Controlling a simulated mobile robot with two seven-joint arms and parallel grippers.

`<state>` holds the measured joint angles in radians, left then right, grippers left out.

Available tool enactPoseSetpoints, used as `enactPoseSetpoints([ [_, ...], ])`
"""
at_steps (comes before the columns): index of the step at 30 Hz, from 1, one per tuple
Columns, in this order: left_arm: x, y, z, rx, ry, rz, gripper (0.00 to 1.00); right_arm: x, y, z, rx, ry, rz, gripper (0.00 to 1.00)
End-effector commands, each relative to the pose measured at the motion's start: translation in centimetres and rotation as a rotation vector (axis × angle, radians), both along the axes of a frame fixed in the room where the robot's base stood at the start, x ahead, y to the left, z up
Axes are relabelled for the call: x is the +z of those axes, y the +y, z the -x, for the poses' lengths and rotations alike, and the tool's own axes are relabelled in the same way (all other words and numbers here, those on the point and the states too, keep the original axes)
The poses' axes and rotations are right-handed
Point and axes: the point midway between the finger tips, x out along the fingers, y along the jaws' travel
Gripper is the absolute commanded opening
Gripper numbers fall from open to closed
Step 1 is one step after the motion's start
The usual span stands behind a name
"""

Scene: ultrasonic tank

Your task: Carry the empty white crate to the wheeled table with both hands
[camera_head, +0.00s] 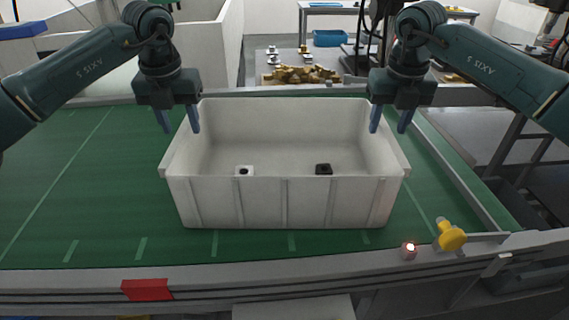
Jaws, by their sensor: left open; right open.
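The white crate (285,203) stands upright on a green belt with its open top up. Two small pieces show inside near its front wall: a white one with a dark centre (244,170) and a black one (323,169). My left gripper (180,131) is open, fingers pointing down, at the crate's left end wall. My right gripper (389,131) is open, fingers pointing down, at the right end wall. Neither is shut on the wall; I cannot tell if the fingers touch it. I cannot tell which table in view is the wheeled one.
The green belt (80,190) is clear left of the crate. A yellow knob (451,236) and a lit button (409,250) sit at the front right edge. A table with brown parts (300,75) stands behind, with a blue bin (329,38) further back.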

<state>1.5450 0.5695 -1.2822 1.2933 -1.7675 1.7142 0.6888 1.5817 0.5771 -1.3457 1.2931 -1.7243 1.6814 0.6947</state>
Motion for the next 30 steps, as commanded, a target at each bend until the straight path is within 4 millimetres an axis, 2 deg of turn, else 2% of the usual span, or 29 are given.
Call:
enactPoseSetpoints([
  [3,-2.1,0.0,-0.3,0.000,0.002,-0.001,0.44,-2.1,0.0,-0.3,0.000,0.003,0.000,0.44],
  [9,-4.1,0.0,-0.6,-0.001,0.000,0.000,0.44,-4.2,0.0,-0.6,0.001,0.001,0.000,0.44],
  [21,-4.7,0.0,-0.7,-0.001,0.000,0.000,0.44,-4.7,0.0,-0.7,0.001,-0.001,0.000,0.44],
  [30,-4.7,0.0,-0.7,-0.001,-0.001,0.000,0.20,-4.7,0.0,-0.7,0.000,-0.001,0.000,0.20],
])
